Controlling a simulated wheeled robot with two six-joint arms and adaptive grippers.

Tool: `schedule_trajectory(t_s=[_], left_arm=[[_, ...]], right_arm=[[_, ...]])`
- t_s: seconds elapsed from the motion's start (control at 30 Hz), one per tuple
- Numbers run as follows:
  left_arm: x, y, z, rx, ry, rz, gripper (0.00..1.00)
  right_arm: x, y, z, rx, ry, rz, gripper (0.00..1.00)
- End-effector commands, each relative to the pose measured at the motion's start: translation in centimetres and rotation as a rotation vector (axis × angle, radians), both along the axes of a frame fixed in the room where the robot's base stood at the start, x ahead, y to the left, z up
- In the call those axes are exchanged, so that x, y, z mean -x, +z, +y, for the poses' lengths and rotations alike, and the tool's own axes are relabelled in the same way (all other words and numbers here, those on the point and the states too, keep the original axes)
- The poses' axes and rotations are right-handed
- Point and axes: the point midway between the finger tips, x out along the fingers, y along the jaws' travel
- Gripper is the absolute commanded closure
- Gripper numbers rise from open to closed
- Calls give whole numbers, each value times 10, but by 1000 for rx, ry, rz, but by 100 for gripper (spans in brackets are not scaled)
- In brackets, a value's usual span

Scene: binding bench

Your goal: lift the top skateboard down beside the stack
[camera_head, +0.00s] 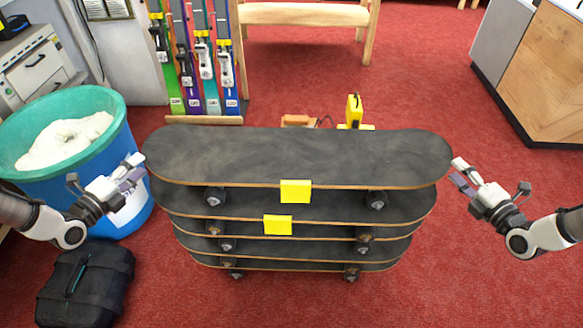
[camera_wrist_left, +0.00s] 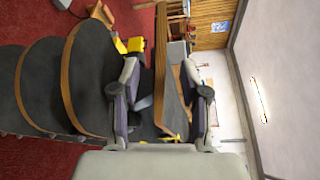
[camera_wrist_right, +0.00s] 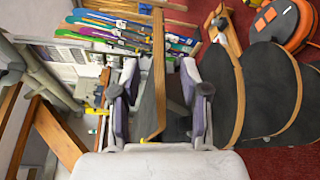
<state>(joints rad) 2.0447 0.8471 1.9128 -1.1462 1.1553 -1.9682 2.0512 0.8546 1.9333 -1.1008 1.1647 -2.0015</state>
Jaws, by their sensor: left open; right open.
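The top skateboard (camera_head: 300,155), dark with a thin wooden edge, lies level on a stack of several similar boards. The second board (camera_head: 340,205) shows just beneath it, with wheels between. My left gripper (camera_head: 135,170) is open at the top board's left end; in the left wrist view the board (camera_wrist_left: 160,55) stands edge-on between the spread fingers (camera_wrist_left: 160,105). My right gripper (camera_head: 456,171) is open at the right end; in the right wrist view the board (camera_wrist_right: 158,65) likewise runs between its fingers (camera_wrist_right: 158,105). Contact with the fingers cannot be told.
Yellow tags mark the top board's front edge (camera_head: 295,191) and a board below (camera_head: 278,225). A blue bin (camera_head: 130,135) and a black case (camera_head: 88,285) stand at left. Skis (camera_head: 200,60) and a wooden bench (camera_head: 300,14) are behind. Red floor is clear at right and front.

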Motion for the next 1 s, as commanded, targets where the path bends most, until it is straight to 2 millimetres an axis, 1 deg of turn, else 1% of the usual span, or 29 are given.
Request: schedule_trajectory(t_s=[0.1, 0.3, 0.47, 0.7, 0.73, 0.77, 0.8, 0.83, 0.87, 1.0], left_arm=[[-18, -3, -10, -5, -7, 2, 55], [-47, -7, -22, -3, -4, 2, 55], [-58, -7, -26, 0, -2, 1, 55], [-59, -7, -26, 1, -1, 2, 55], [-59, -7, -26, 1, -1, 2, 58], [-59, -7, -26, 1, -1, 2, 69], [-59, -7, -26, 1, -1, 2, 83], [-59, -7, -26, 1, -1, 2, 94], [-59, -7, -26, 1, -1, 2, 100], [-59, -7, -26, 1, -1, 2, 100]], right_arm=[[-19, -3, 9, 5, 5, 0, 55], [-49, -6, 20, 3, 4, 0, 55], [-59, -6, 23, 0, 1, -1, 55], [-60, -6, 24, -2, 1, 0, 55], [-60, -6, 24, -1, 1, 0, 59], [-60, -6, 24, -1, 1, 0, 69], [-60, -6, 24, -1, 1, 0, 83], [-60, -6, 24, -1, 1, 0, 94], [-60, -6, 24, -1, 1, 0, 100], [-60, -6, 24, -1, 1, 0, 100]])
